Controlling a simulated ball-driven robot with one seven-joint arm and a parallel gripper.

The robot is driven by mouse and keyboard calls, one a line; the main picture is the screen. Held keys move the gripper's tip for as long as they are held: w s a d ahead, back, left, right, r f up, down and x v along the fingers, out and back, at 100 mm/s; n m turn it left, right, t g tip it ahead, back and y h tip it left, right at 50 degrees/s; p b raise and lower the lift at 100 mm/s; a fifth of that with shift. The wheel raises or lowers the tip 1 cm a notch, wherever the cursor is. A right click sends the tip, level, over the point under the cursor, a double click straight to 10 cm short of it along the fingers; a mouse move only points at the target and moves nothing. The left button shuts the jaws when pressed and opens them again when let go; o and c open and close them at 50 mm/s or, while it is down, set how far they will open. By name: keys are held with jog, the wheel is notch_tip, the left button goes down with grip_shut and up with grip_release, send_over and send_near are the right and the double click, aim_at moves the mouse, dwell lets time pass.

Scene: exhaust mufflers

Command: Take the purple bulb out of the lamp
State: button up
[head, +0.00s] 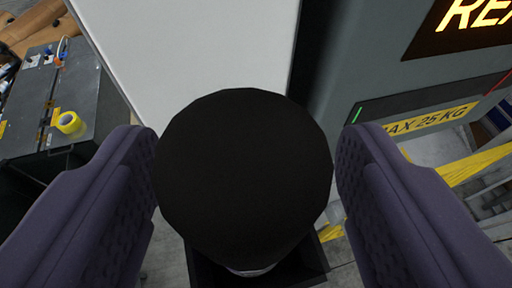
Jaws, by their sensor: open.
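My gripper (249,145) is open, with a dark purple padded finger at each side of the picture. A large rounded black shape (243,170) fills the space between the fingers. It narrows toward the bottom, where a small pale, shiny collar (250,271) shows. It looks like a bulb on a socket, but it appears black, and I see no purple on it. The finger edges lie close beside it; I cannot tell whether they touch it. A dark box-like part (312,262) is below it, largely hidden. No other bulb is in view.
A white panel (190,50) stands behind the black shape. A grey machine with a lit sign (475,14) and a yellow "MAX 25 KG" label (432,119) is at right. A dark case (45,105) with yellow tape (69,123) is at left.

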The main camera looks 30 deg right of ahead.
jog(key=x, duration=0.2)
jog(key=shift+w+d, duration=0.1)
jog(key=shift+w, duration=0.2)
jog(key=shift+s, duration=0.1)
jog(key=c, duration=1.1)
